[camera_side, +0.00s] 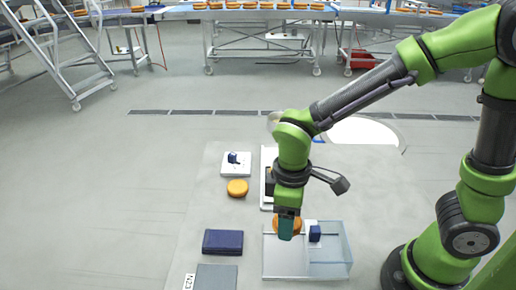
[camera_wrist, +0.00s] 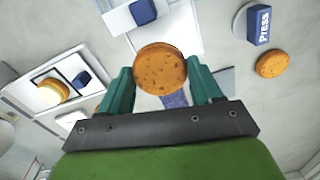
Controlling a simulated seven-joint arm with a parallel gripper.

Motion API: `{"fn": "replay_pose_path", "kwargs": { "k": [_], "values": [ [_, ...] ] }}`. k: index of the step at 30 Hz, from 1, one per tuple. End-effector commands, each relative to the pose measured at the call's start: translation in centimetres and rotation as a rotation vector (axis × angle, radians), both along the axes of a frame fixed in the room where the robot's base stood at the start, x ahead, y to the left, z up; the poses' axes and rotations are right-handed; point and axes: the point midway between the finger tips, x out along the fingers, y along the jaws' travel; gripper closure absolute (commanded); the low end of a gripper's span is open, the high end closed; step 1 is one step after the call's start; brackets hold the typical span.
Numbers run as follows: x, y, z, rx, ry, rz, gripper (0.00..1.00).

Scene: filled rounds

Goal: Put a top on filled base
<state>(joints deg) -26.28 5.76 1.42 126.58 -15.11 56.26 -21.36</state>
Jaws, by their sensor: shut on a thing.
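My gripper (camera_side: 287,230) is shut on an orange-brown round (camera_wrist: 160,68), which sits between its two teal fingers in the wrist view. In the side view the gripper hangs over the left part of a clear-walled tray (camera_side: 330,262), and its fingers partly cover the held round. I cannot tell the gap below it. Another round with a pale patch (camera_wrist: 48,92) lies in a dark-edged frame at the left of the wrist view; whether the pale patch is filling is unclear. A loose round (camera_side: 237,188) lies on the table, also in the wrist view (camera_wrist: 272,63).
A blue block labelled Press (camera_wrist: 259,27) stands near the loose round in the wrist view. A dark blue box (camera_side: 222,242) and a grey pad (camera_side: 216,276) lie left of the tray. A small blue block (camera_side: 315,233) stands at the tray. The table's left side has free room.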

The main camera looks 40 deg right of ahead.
Motion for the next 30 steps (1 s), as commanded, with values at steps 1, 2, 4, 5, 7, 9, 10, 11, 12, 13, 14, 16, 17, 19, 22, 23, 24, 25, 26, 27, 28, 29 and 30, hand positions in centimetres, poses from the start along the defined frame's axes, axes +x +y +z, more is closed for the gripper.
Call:
{"fn": "replay_pose_path", "kwargs": {
  "k": [1, 2, 4, 5, 7, 9, 10, 11, 12, 13, 14, 16, 17, 19, 22, 23, 24, 25, 26, 27, 28, 29, 30],
  "values": [
    [0.7, -0.9, -0.1, -0.004, 0.007, -0.035, 0.49],
    [1.3, -1.4, -0.2, -0.005, 0.009, -0.058, 0.49],
    [3.3, -2.9, -0.3, -0.007, 0.011, -0.123, 0.49],
    [4.3, -3.7, -0.3, -0.008, 0.012, -0.154, 0.49],
    [6.9, -5.7, -0.3, -0.008, 0.013, -0.226, 0.49],
    [9.4, -8.1, -0.3, -0.007, 0.013, -0.297, 0.49],
    [10.4, -9.1, -0.2, -0.007, 0.012, -0.324, 0.49],
    [11.3, -10.1, -0.2, -0.007, 0.012, -0.35, 0.49],
    [12.5, -11.5, -0.1, -0.007, 0.011, -0.381, 0.49],
    [13.3, -12.5, 0.1, -0.007, 0.008, -0.403, 0.49],
    [14.0, -13.4, 0.1, -0.006, 0.008, -0.422, 0.49],
    [15.5, -15.3, 0.4, -0.005, 0.004, -0.46, 0.49],
    [16.0, -16.1, 0.6, -0.004, 0.002, -0.472, 0.49],
    [17.1, -17.4, 0.9, -0.003, -0.003, -0.493, 0.49],
    [18.1, -17.9, 1.7, -0.001, -0.013, -0.492, 0.49],
    [18.3, -17.9, 1.9, 0.0, -0.016, -0.489, 0.49],
    [18.5, -17.8, 2.1, 0.001, -0.019, -0.485, 0.49],
    [18.5, -17.8, 2.1, 0.002, -0.016, -0.482, 0.49],
    [18.4, -17.8, 2.1, 0.002, -0.012, -0.479, 0.49],
    [18.3, -17.7, 1.9, 0.001, -0.008, -0.476, 0.49],
    [18.3, -17.7, 1.7, 0.001, -0.008, -0.475, 0.49],
    [18.3, -17.7, 1.6, 0.001, -0.008, -0.474, 0.49],
    [18.3, -17.7, 1.3, 0.001, -0.007, -0.474, 0.49]
  ]
}}
